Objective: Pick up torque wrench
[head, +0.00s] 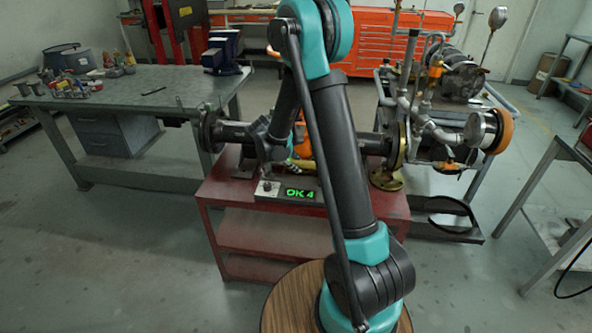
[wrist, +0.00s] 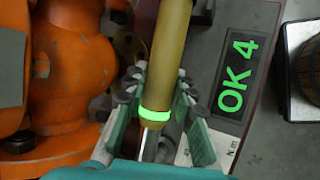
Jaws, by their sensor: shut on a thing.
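The torque wrench (wrist: 166,45) shows in the wrist view as a yellow-brown cylindrical handle with a glowing green ring and a metal shaft below it. My gripper (wrist: 158,95) has its teal fingers on both sides of this handle near the ring and is shut on it. In the head view a short yellow piece of the wrench (head: 304,164) shows above the red bench; my arm hides much of this area. The wrench's far end is out of the wrist view.
A display box (head: 288,191) reading "OK 4" sits at the front of the red bench (head: 240,191), close beside the wrench. An orange valve body (wrist: 70,75) is close on the left in the wrist view. Dark pipe (head: 232,133) with flanges spans the bench behind. Open floor lies front left.

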